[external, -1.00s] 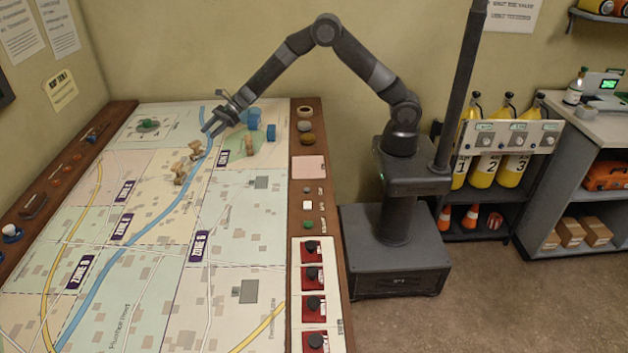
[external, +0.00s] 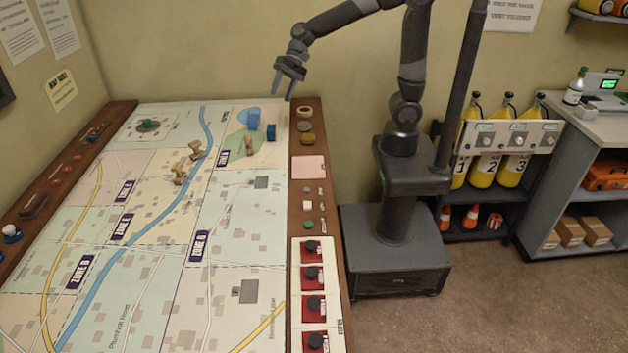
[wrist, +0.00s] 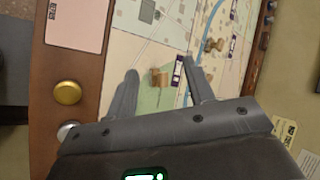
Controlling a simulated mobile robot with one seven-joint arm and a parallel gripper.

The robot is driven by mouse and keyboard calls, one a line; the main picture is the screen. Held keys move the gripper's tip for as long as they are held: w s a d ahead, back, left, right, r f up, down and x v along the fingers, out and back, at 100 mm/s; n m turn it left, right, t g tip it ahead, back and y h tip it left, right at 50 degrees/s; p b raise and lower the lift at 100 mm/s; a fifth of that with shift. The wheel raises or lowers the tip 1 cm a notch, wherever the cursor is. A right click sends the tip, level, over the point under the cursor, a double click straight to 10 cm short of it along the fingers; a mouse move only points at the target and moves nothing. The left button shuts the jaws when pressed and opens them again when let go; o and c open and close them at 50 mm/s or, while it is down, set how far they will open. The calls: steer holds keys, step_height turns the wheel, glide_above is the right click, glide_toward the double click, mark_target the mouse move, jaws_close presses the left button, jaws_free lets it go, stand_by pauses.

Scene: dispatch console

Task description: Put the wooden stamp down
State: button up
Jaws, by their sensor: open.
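Small wooden pieces stand on the map table (external: 240,215): one on the green patch (external: 250,146) and two beside the blue river line (external: 195,150), (external: 179,174). I cannot tell for sure which is the wooden stamp. My gripper (external: 284,95) is open and empty, raised above the table's far right corner, apart from every piece. In the wrist view a wooden piece (wrist: 160,79) shows between the spread fingers, well below them. Another wooden piece (wrist: 213,45) shows beyond the right finger.
Blue blocks (external: 271,132) stand near the green patch. The right wooden rail holds round pieces (external: 306,139), a pink pad (external: 309,168) and red button boxes (external: 312,275). The gold disc (wrist: 67,92) shows in the wrist view. The map's near part is clear.

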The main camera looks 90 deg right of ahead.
steer(key=s+d+n+h, duration=0.2)
steer(key=s+n, duration=0.1)
steer(key=s, duration=0.4)
steer(key=s+d+n+h, duration=0.2)
steer(key=s+d+n, duration=0.1)
steer(key=s, duration=0.5)
steer(key=s+d+n+t+h, duration=0.1)
steer(key=s+d+n+h, duration=0.1)
steer(key=s, duration=0.5)
steer(key=d+n, duration=0.1)
steer(key=n, duration=0.1)
steer(key=shift+s+r+n+h, duration=0.2)
steer(key=shift+s+n+h, duration=0.1)
steer(key=shift+n, duration=0.1)
steer(key=shift+c, duration=0.5)
